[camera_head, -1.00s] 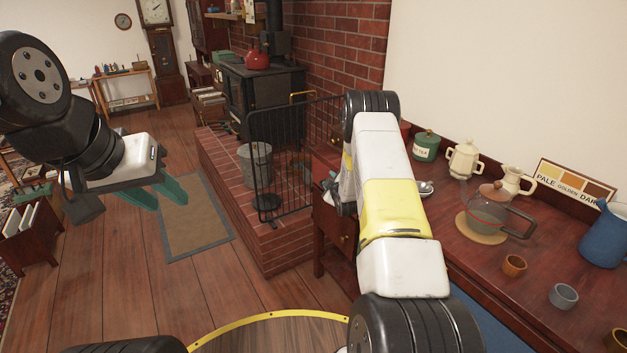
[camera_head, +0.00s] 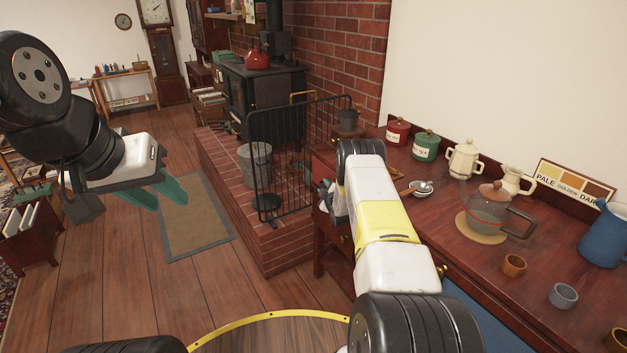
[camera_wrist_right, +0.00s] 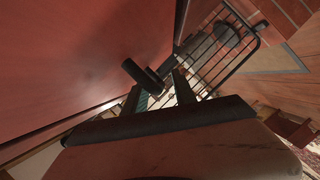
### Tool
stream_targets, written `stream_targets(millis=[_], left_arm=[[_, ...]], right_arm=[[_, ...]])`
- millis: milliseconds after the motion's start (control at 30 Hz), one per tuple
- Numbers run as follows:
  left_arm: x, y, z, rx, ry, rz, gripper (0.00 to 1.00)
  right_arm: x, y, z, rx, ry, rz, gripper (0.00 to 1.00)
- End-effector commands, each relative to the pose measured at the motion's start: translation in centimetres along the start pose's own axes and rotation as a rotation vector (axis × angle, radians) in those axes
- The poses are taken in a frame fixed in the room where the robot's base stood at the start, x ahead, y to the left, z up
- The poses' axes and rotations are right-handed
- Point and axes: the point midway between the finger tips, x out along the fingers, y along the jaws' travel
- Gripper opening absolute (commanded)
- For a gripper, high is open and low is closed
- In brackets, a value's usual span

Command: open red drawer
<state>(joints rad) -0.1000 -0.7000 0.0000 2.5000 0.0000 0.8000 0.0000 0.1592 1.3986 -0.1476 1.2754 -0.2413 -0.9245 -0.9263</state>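The dark red wooden sideboard (camera_head: 480,290) runs along the right wall, with small brass knobs on its front. A reddish front panel (camera_head: 324,166) shows at its far end, partly hidden by my right arm. My right gripper (camera_head: 326,196) is beside that end, mostly hidden by its own arm. A red front surface (camera_wrist_right: 85,60) fills the left there, and a dark stubby handle-like piece (camera_wrist_right: 142,76) is close to the fingertips; contact is unclear. My left gripper (camera_head: 160,193) is open and empty over the floor.
A black metal guard (camera_head: 290,155) stands on the brick hearth (camera_head: 240,215) beyond the sideboard. Canisters, a glass teapot (camera_head: 490,212), cups and a blue jug (camera_head: 605,238) stand on the sideboard top. The floor at left centre is open.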

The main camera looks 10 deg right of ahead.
Motion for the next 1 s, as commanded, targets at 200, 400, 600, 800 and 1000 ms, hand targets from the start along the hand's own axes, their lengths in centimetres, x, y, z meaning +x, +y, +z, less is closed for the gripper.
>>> stream_targets(millis=[200, 400, 600, 800, 1000], left_arm=[[0.00, 0.00, 0.00, 0.000, 0.000, 0.000, 0.36], [0.00, 0.00, 0.00, 0.000, 0.000, 0.000, 0.36], [0.00, 0.00, 0.00, 0.000, 0.000, 0.000, 0.36], [0.00, 0.00, 0.00, 0.000, 0.000, 0.000, 0.36], [0.00, 0.00, 0.00, 0.000, 0.000, 0.000, 0.36]], right_arm=[[0.09, -0.02, 0.00, 0.001, 0.000, 0.000, 0.33], [0.08, -0.02, -0.01, 0.001, 0.000, 0.000, 0.01], [0.07, -0.03, -0.02, 0.001, 0.000, -0.001, 0.00], [0.07, -0.04, -0.02, 0.001, 0.000, -0.001, 0.00], [0.07, -0.05, -0.03, 0.001, 0.000, -0.001, 0.00]])
